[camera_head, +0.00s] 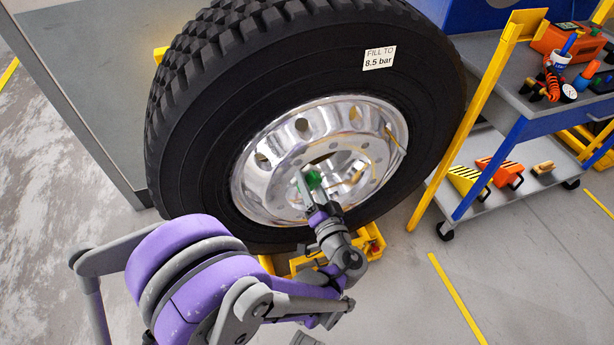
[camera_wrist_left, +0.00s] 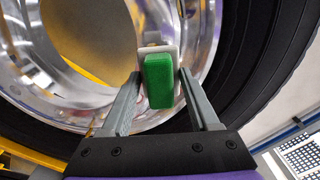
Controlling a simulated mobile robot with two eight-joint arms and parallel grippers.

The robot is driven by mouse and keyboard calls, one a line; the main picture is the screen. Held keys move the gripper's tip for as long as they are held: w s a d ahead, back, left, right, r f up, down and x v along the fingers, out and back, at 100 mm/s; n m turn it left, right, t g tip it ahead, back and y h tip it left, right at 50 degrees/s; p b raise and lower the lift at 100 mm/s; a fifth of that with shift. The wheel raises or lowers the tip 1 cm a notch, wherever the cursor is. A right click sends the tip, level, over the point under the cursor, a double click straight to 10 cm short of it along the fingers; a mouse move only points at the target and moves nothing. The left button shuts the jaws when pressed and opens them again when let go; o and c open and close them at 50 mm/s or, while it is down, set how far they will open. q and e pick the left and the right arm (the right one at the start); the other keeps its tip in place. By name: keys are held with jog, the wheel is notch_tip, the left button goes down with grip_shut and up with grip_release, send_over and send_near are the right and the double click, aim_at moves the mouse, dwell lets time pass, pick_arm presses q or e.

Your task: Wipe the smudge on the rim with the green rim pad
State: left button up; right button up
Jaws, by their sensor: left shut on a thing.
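The large black tyre (camera_head: 190,130) stands upright with a shiny metal rim (camera_head: 262,130). My left gripper (camera_head: 309,183) is in front of the lower part of the rim and is shut on the green rim pad (camera_head: 314,179). In the left wrist view the green pad (camera_wrist_left: 158,82) with its pale backing sits between the two fingers of the gripper (camera_wrist_left: 160,90), with the rim (camera_wrist_left: 85,88) behind it. I cannot tell whether the pad touches the rim. I cannot make out the smudge for certain. My right gripper is not in view.
A yellow wheel stand (camera_head: 375,243) is under the tyre. A trolley (camera_head: 525,112) with tools stands at the right, with a yellow post (camera_head: 480,115) close to the tyre. A grey cabinet (camera_head: 85,75) is at the left. The floor at lower right is free.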

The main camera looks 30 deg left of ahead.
pick_arm(q)
jog(key=shift+d, duration=0.1)
jog(key=shift+v, duration=1.5)
